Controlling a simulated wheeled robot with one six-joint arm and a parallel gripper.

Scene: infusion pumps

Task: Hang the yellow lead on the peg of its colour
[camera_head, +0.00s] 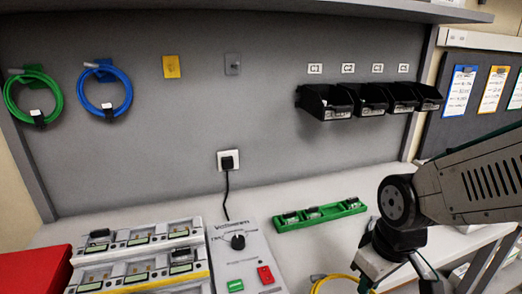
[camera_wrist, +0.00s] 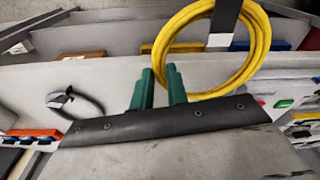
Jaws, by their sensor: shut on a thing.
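The yellow lead (camera_wrist: 262,45) is a coil with a black and white strap. My gripper (camera_wrist: 160,70) has its two green fingers shut on the coil's near edge in the wrist view. In the head view, part of the yellow lead (camera_head: 323,279) shows at the bottom edge beside my wrist; the rest is cut off. The yellow peg plate (camera_head: 171,66) is on the grey wall panel, empty, right of the hung blue lead. The lead is well below and to the right of it.
A green lead (camera_head: 55,88) and a blue lead (camera_head: 127,88) hang at left. A grey plate (camera_head: 232,64) is empty. Black bins (camera_head: 327,102) stick out at right. A grey coil (camera_wrist: 90,103) shows in the wrist view.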

